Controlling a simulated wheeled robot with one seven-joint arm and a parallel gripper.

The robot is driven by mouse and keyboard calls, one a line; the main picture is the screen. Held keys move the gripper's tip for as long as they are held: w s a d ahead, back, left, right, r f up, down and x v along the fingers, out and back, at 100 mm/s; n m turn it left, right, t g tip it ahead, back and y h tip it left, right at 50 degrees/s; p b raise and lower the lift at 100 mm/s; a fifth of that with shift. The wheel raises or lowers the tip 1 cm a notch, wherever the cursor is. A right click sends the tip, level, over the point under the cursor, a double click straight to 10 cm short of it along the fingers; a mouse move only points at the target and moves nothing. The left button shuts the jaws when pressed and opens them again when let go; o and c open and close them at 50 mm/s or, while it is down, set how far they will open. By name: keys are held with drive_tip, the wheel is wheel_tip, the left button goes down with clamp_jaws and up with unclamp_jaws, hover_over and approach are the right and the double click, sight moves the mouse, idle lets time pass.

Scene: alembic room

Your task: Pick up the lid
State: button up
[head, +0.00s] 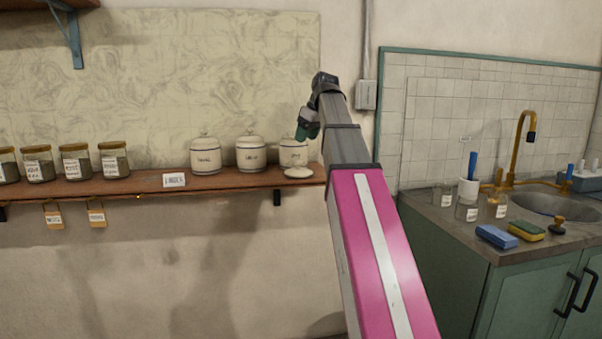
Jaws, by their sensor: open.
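A round white lid (298,172) lies flat near the front edge of the wooden shelf (145,184), close to its right end. It is in front of the third white canister (291,153), whose top is partly hidden by my gripper. My gripper (304,133) is above the lid and apart from it, with its dark green end pointing down and left. It is open, and I see nothing held in it. The other two canisters, the left one (205,157) and the middle one (250,154), stand upright with knobbed lids on.
Several labelled jars (75,163) stand on the shelf's left part. A small label card (174,180) is at the shelf's front edge. To the right, a counter (470,235) holds glasses, a blue sponge (496,237) and a sink. The shelf between jars and canisters is mostly clear.

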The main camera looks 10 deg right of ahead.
sight(299, 161)
drive_tip(key=x, duration=1)
drive_tip(key=shift+w+d+f, duration=0.2)
drive_tip(key=shift+f, duration=0.05)
drive_tip(key=c, duration=1)
